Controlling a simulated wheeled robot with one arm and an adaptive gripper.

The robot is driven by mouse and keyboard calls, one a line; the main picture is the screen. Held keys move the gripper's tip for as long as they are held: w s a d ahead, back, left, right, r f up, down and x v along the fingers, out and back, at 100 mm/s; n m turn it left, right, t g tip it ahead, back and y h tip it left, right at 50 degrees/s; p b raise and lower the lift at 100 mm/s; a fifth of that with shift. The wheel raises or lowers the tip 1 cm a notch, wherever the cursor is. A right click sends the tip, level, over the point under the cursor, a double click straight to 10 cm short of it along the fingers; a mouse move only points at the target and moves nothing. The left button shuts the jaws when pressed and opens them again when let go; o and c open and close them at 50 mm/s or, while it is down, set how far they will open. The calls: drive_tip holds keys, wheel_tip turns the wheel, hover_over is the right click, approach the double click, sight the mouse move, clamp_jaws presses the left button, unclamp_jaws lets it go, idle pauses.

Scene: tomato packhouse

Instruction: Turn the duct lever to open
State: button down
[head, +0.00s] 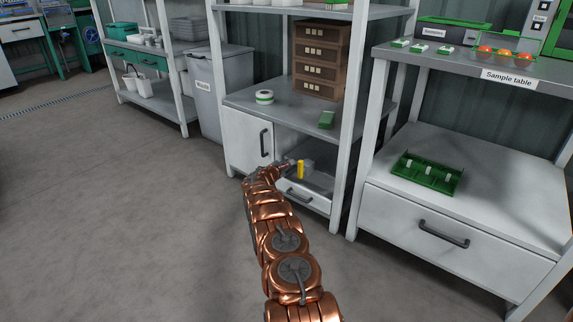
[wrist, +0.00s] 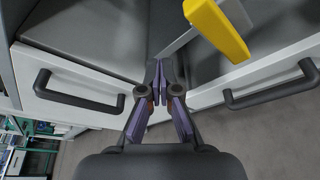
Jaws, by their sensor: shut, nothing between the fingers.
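The yellow duct lever (head: 301,170) stands upright in the open lower bay of the middle shelf unit, in front of a grey fitting. In the wrist view the yellow lever (wrist: 218,29) is large, at the top right, with a grey bar running from near it. My gripper (wrist: 160,68) is shut and empty, its fingertips together left of and below the lever in that view, with a visible gap between them. In the head view my gripper (head: 286,164) is at the left of the lever, small and partly hidden by my copper arm.
A white cabinet door with a black handle (head: 264,142) is left of the bay, and a drawer with a handle (head: 299,198) is below it. Both handles flank my gripper in the wrist view. The sample table (head: 508,77) stands at right. The floor at left is clear.

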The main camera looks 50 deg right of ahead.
drive_tip(key=f+p+v, duration=0.2)
drive_tip(key=p+v, duration=0.1)
drive_tip(key=v, duration=0.6)
drive_tip(key=shift+s, duration=0.4)
drive_tip(key=shift+a, duration=0.15)
idle(0.3)
drive_tip(key=s+a+r+m+g+y+p, duration=0.1)
drive_tip(key=s+a+r+m+g+p, duration=0.3)
drive_tip(key=r, duration=1.1)
drive_tip(key=s+a+r+m+g+p, duration=0.1)
drive_tip(key=s+a+r+m+p, duration=0.1)
drive_tip(key=s+a+r+p, duration=0.95)
drive_tip(key=s+d+r+m+g+y+p, duration=0.1)
drive_tip(key=r+m+g+p, duration=0.2)
drive_tip(key=r, duration=1.5)
drive_tip(key=s+a+r+m+y+p, duration=0.1)
drive_tip(key=s+a+r+y+p, duration=0.3)
drive_tip(key=a, duration=1)
drive_tip(key=s+a+r+t+y+p, duration=0.1)
drive_tip(key=s+a+r+y+p, duration=0.3)
drive_tip(key=s+a+r+p, duration=0.6)
drive_tip(key=s+a+r+m+t+y+p, duration=0.1)
drive_tip(key=s+a+r+y+p, duration=0.3)
drive_tip(key=s+a, duration=1.1)
drive_tip(key=a+r+p, duration=0.3)
drive_tip(key=a+p, duration=0.1)
drive_tip(key=a, duration=0.1)
drive_tip(key=shift+r+m+y, duration=0.3)
drive_tip(key=shift+r+y, duration=0.05)
drive_tip(key=shift+y, duration=0.05)
